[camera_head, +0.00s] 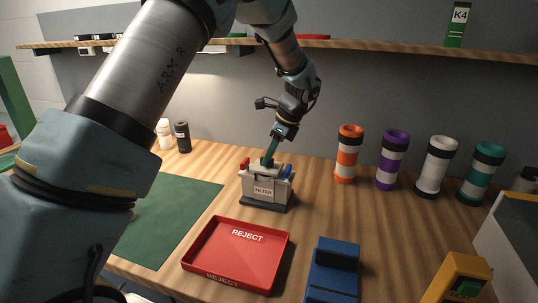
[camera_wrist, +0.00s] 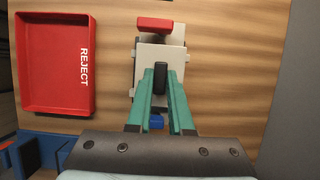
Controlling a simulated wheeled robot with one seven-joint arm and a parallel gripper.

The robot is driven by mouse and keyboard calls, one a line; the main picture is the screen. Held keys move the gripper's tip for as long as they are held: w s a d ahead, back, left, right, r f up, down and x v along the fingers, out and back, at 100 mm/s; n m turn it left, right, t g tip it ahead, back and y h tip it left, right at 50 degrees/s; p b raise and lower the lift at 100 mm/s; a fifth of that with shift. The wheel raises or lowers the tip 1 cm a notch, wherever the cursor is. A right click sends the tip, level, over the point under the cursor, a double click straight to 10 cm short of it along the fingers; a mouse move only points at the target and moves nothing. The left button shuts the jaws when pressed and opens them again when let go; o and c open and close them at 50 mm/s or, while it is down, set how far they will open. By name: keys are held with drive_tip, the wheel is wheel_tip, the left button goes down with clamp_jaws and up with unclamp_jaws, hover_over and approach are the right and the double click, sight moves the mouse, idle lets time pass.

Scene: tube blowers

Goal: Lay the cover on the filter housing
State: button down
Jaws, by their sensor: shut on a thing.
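The light grey filter housing (camera_head: 264,190), labelled FILTER, stands upright on a dark base on the bench. It has a red latch (camera_wrist: 155,24) on one side and a blue latch (camera_wrist: 156,121) on the other. My gripper (camera_head: 268,161) points down over the housing. In the wrist view its teal fingers (camera_wrist: 160,72) are shut on the black knob of the pale cover (camera_wrist: 145,52). The cover is over the housing's top, a little offset from the housing's outline in the wrist view. I cannot tell whether it rests on the rim or hangs just above.
A red REJECT tray (camera_head: 225,273) lies in front of the housing, with a blue fixture (camera_head: 333,270) to its right. Several banded tubes, including an orange one (camera_head: 347,155), stand behind right. A green mat (camera_head: 165,215) lies left. A shelf (camera_head: 380,45) runs above.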

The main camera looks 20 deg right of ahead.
drive_tip(key=shift+f, duration=0.55)
drive_tip(key=c, duration=0.7)
unclamp_jaws()
drive_tip(key=shift+c, duration=0.2)
drive_tip(key=b+v, duration=0.3)
drive_tip(key=v, duration=0.8)
drive_tip(key=shift+b, duration=0.3)
drive_tip(key=shift+w+a, duration=0.1)
drive_tip(key=shift+a, duration=0.05)
